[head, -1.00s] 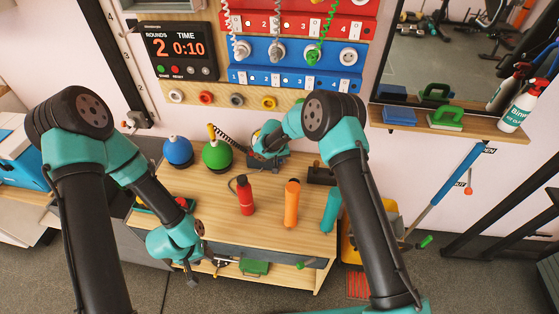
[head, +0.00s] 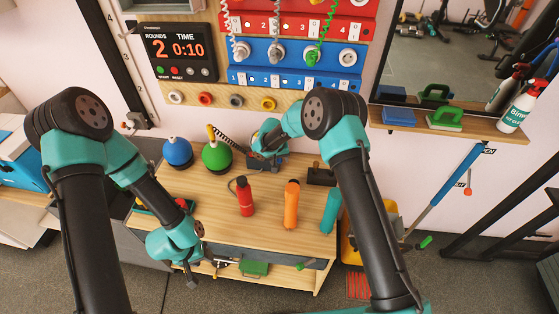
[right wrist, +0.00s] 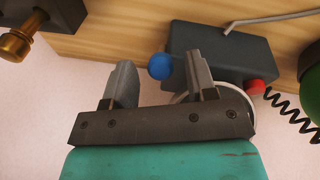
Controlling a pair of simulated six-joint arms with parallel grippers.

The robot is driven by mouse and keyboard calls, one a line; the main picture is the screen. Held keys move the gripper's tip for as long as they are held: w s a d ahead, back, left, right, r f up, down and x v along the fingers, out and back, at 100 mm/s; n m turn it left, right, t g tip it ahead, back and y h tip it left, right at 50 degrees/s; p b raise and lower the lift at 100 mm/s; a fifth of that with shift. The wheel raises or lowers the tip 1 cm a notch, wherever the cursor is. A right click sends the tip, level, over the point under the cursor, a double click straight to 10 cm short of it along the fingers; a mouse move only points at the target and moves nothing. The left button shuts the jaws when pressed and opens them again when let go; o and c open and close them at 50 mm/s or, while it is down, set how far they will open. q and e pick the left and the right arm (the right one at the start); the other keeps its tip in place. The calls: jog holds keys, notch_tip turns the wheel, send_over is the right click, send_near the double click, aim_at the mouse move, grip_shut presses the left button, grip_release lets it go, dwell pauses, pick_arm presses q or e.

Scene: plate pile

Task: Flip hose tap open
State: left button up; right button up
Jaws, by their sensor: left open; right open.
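A dark grey box (right wrist: 220,52) with a blue ball knob (right wrist: 160,66) and a red knob (right wrist: 256,87) stands at the back of the wooden table; in the head view my right wrist partly covers the box (head: 279,162). A coiled black hose (right wrist: 292,115) lies beside it. I cannot tell for sure which knob is the hose tap. My right gripper (right wrist: 160,85) is open and empty, with the blue knob showing between its fingers; contact cannot be told. My left gripper (head: 204,272) is open near the table's front left edge, away from the box.
A green ball (head: 216,159) and a blue ball (head: 178,153) stand left of the box. A red bottle (head: 245,195), an orange bottle (head: 291,204) and a teal cylinder (head: 330,212) stand in front. A black block with a brass part (right wrist: 16,46) is to the right.

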notch_tip(320, 180, up, 16)
jog(key=s+a, duration=0.2)
jog(key=shift+s+a, duration=0.15)
jog(key=shift+s, duration=0.1)
jog(key=shift+f, duration=0.1)
jog(key=shift+s+f+t, duration=0.25)
jog(key=shift+s+t, duration=0.5)
jog(key=shift+s, duration=0.25)
jog(key=shift+s+f+t, duration=0.25)
jog(key=shift+s+t, duration=0.5)
jog(key=shift+s, duration=0.25)
jog(key=shift+f, duration=0.1)
jog(key=x, duration=1.7)
jog(key=shift+w+f, duration=0.1)
